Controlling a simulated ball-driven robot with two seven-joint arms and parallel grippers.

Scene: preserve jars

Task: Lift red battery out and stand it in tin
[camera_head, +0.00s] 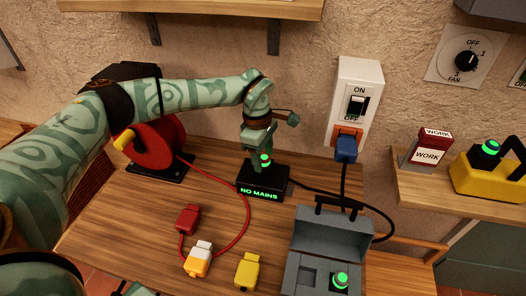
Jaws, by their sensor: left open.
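My left gripper (256,158) points down at a black box (264,182) that reads "NO MAINS". It is open, with its fingertips close to the glowing green knob on top of that box; I cannot tell whether they touch. I see no thing that is clearly a red battery. A small red plug-like block (187,219) lies on the table with a red cord by it. I see no clear tin; an open grey case (331,232) at the front has compartments, one with a green-topped knob (340,281). My right gripper is not in view.
A red cord reel (152,143) stands at the left. A white-and-orange plug (198,260) and a yellow one (248,271) lie in front. A blue plug (346,149) sits in the wall switch unit (361,85). A right shelf holds a red "WORK" box (427,152) and yellow device (490,178).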

